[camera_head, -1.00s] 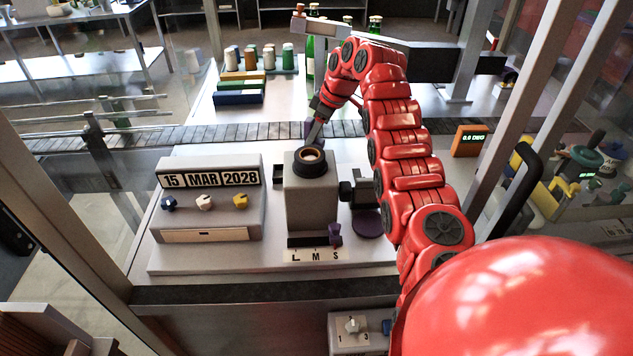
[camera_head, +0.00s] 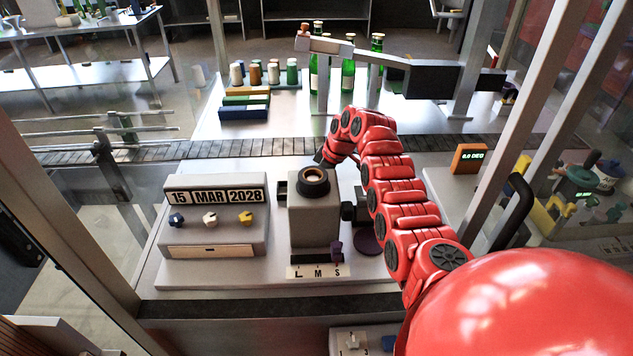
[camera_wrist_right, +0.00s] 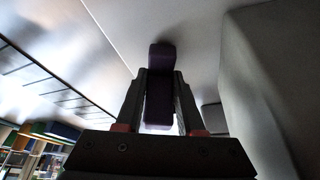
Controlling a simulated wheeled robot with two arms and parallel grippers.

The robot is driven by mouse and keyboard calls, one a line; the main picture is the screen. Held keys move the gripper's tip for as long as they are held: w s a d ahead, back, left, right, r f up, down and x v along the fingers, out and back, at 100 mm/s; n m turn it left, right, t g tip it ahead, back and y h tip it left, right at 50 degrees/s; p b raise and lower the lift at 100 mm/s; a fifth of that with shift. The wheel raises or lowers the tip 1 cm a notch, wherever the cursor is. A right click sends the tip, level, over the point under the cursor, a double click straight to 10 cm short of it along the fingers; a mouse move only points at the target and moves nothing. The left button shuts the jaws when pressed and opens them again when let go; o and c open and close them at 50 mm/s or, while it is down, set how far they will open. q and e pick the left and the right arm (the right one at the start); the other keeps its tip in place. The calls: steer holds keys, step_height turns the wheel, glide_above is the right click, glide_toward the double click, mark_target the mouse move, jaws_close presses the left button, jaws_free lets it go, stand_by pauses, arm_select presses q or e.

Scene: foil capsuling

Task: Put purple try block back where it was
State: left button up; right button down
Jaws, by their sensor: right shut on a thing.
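The purple try block (camera_wrist_right: 160,85) is a dark purple bar between the two fingers of my right gripper (camera_wrist_right: 160,100) in the right wrist view. The gripper is shut on it. The block's far end points at a pale flat surface (camera_wrist_right: 130,25); I cannot tell whether it touches. In the head view my red right arm reaches over to the back of the grey capsuling machine (camera_head: 314,215). The gripper's fingers and the block are hidden behind the machine there. My left gripper is not in view.
The machine has a black ring (camera_head: 313,181) on top, a purple slider (camera_head: 337,250) by the L M S scale and a purple disc (camera_head: 368,241) at its right. The date box (camera_head: 212,232) stands left. A conveyor (camera_head: 230,148) runs behind. Green bottles (camera_head: 376,60) stand farther back.

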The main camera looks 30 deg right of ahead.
steer(key=shift+f, duration=0.2)
steer(key=c, duration=0.5)
jaws_free()
steer(key=shift+r, duration=0.1)
steer(key=shift+r, duration=0.15)
steer(key=shift+d+r, duration=0.1)
steer(key=shift+b+v, duration=1.75)
steer(key=shift+v, duration=4.1)
